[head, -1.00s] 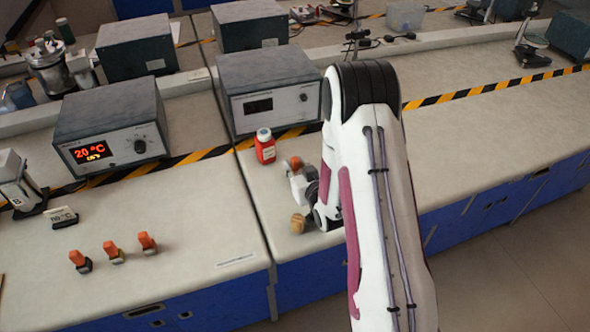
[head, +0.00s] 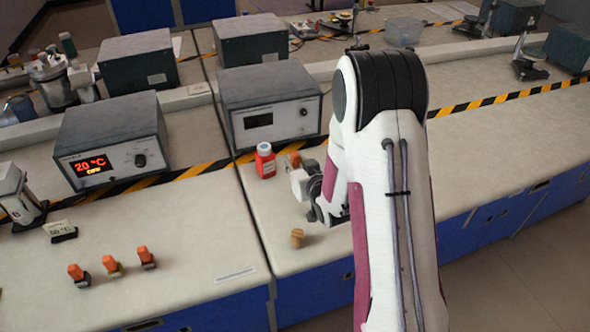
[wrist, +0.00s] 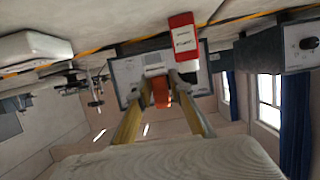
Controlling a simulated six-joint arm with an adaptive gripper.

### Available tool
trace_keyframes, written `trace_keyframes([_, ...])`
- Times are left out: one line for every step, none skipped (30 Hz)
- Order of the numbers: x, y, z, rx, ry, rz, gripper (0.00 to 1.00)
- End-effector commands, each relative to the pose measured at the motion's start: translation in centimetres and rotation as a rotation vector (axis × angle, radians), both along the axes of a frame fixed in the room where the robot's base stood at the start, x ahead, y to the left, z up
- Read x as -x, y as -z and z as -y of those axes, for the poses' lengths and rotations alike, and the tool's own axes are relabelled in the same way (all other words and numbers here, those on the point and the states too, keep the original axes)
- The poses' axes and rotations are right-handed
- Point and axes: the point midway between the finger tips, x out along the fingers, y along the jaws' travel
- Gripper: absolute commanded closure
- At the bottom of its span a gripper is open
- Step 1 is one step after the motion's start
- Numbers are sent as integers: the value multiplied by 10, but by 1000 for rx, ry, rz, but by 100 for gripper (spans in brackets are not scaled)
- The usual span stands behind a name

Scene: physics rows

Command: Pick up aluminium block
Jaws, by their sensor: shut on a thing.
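My gripper (wrist: 162,98) is shut on the orange handle (wrist: 161,93) of a small block, between its two yellowish fingers. The block's light grey body (wrist: 155,63), which looks like the aluminium block, shows beyond the handle in the wrist view. In the head view the orange handle (head: 293,160) shows just right of a red bottle, at the end of my arm, and looks raised off the bench. My arm hides part of the gripper there. Three other orange-handled blocks (head: 112,265) stand in a row on the left bench.
The red bottle (head: 265,160) with a white cap stands close to my gripper; it also shows in the wrist view (wrist: 183,42). A cork-like piece (head: 297,238) stands on the bench nearer the front. Instrument boxes (head: 268,105) stand behind.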

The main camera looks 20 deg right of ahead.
Motion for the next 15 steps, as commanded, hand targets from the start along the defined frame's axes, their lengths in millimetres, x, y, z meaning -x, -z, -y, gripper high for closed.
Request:
trace_keyframes([0, -7, 0, 1, 0, 3, 100])
trace_keyframes([0, -10, 0, 1, 0, 4, 100])
trace_keyframes([0, -13, 0, 1, 0, 3, 100])
trace_keyframes([0, -15, 0, 1, 0, 2, 100])
trace_keyframes([0, -17, 0, 1, 0, 2, 100])
trace_keyframes([0, -20, 0, 1, 0, 3, 100])
trace_keyframes([0, -21, 0, 1, 0, 3, 100])
trace_keyframes([0, -22, 0, 0, 0, 2, 100])
trace_keyframes([0, -24, 0, 0, 0, 1, 100])
trace_keyframes([0, -25, 0, 0, 0, 1, 100])
trace_keyframes([0, -25, 0, 0, 0, 1, 100])
trace_keyframes([0, -26, 0, 0, 0, 1, 100])
trace_keyframes([0, -27, 0, 0, 0, 1, 100])
trace_keyframes([0, -27, 0, 0, 0, 1, 100])
trace_keyframes([0, -27, 0, 0, 0, 1, 100])
